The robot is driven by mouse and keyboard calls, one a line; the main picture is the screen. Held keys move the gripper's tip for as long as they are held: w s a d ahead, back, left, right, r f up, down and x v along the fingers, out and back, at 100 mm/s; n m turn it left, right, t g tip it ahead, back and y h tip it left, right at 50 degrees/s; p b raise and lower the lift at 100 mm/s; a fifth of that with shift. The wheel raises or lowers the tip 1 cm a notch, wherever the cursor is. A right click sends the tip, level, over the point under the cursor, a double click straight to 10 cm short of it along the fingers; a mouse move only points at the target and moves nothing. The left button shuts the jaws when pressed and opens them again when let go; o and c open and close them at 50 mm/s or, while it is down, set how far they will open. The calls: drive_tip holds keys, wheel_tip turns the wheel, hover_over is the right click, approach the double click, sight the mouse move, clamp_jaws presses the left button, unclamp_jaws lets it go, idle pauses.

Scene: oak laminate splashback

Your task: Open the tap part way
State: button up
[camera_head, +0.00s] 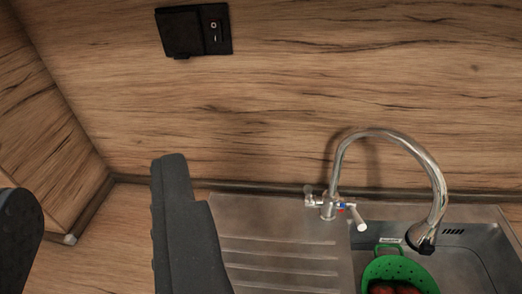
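The chrome tap (435,178) stands at the back edge of the steel sink unit, right of the picture's middle. Its tall curved neck arches to the right and ends in a dark-tipped outlet over the basin. Small levers stick out on both sides of its base; the right lever (360,223) has a pale end and points down to the right. Red and blue marks show on the base. No water is visible. My gripper (93,185) is open and empty, its two dark fingers wide apart at the left. It is left of the tap and not touching it.
A green colander (374,270) with reddish-brown things in it sits at the basin (462,262). A ribbed drainer (275,245) lies left of the basin. A black socket box (193,31) is on the wood splashback. A side wall (45,140) closes the left.

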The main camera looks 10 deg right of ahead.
sight(306, 193)
drive_tip(key=w+f+m+t+h+p, duration=0.1)
drive_tip(key=w+f+m+h, duration=0.1)
drive_tip(key=w+f, duration=0.35)
drive_tip(key=w+d+f+m+h+p, duration=0.1)
drive_tip(key=w+f+m+h+p, duration=0.1)
drive_tip(key=w, duration=0.6)
drive_tip(key=w+f+m+t+h+p, duration=0.1)
drive_tip(key=w+f+m, duration=0.1)
drive_tip(key=w+f, duration=0.35)
drive_tip(key=d+f+m+g+h+p, duration=0.2)
drive_tip(key=d+f+m+g+h, duration=0.25)
drive_tip(key=f, duration=0.75)
drive_tip(key=d+f+m+g+h+p, duration=0.1)
drive_tip(key=d+f+m+g+h, duration=0.1)
drive_tip(key=d+f+g+h, duration=0.65)
drive_tip(key=w+d+f+t, duration=0.1)
drive_tip(key=w+d, duration=0.1)
drive_tip(key=w+d+t+y, duration=0.1)
drive_tip(key=w+d+t, duration=0.1)
drive_tip(key=w+d, duration=0.1)
drive_tip(key=w+d+f+t, duration=0.1)
drive_tip(key=w+d, duration=0.1)
drive_tip(key=w, duration=0.1)
drive_tip(key=shift+d+f+t+y, duration=0.3)
drive_tip(key=shift+f+y, duration=0.05)
drive_tip(key=shift+y, duration=0.05)
